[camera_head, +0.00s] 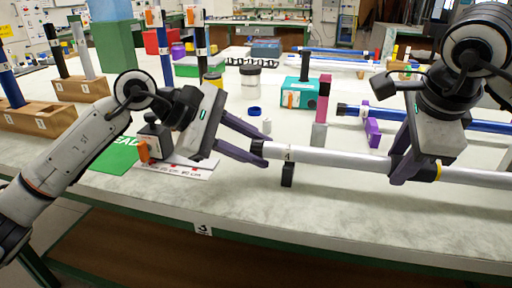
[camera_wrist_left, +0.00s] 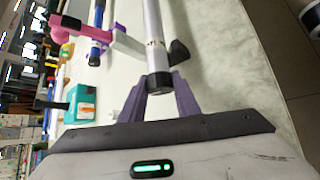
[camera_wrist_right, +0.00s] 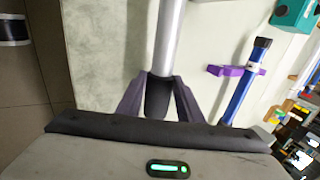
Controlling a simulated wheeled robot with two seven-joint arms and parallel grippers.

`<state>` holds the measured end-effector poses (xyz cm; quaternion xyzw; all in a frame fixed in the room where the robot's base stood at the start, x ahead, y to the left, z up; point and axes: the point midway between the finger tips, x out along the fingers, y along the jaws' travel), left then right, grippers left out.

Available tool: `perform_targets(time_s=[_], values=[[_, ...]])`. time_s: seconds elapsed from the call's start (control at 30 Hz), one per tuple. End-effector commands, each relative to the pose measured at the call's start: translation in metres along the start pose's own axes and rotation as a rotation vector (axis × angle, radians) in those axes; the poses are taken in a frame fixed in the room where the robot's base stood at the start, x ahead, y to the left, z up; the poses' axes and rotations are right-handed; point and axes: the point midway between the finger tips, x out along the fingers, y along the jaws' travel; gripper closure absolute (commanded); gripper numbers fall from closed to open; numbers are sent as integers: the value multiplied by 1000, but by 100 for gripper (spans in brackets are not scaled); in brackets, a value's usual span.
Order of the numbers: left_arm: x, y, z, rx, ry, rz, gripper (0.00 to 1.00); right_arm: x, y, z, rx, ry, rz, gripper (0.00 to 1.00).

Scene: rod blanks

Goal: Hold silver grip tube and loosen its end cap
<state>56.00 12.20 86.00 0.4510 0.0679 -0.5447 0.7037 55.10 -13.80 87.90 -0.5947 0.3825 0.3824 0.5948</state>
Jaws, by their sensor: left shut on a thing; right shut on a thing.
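The silver tube (camera_head: 340,157) lies level across the right half of the head view, with a number label near its left end. Its black end cap (camera_head: 257,148) is at the left tip. My left gripper (camera_head: 262,153) is shut on the cap; in the left wrist view the cap (camera_wrist_left: 160,83) sits between the fingers. My right gripper (camera_head: 408,168) is shut on the tube further right. In the right wrist view its fingers close around a black section (camera_wrist_right: 158,97) of the tube. A yellow ring (camera_head: 438,170) shows just beyond that gripper.
A black support (camera_head: 288,175) stands under the tube. Behind are a grey and pink post (camera_head: 320,130), a blue rod (camera_head: 400,120) on a purple rest (camera_head: 372,130), a teal box (camera_head: 298,93) and jars. Wooden rod racks stand left. The front table strip is clear.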

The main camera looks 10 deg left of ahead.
Motion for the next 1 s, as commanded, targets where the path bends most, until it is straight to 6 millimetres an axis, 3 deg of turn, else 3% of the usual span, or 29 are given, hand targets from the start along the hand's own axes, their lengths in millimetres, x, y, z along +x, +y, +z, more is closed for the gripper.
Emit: perform_targets(time_s=[0.6, 1.0], values=[[0, 1, 0, -407, 0, -405, 93, 0, 0, 0, 0, 0, -1, 91], [1, 0, 0, -575, 0, -574, 93, 0, 0, 0, 0, -1, -1, 91]])
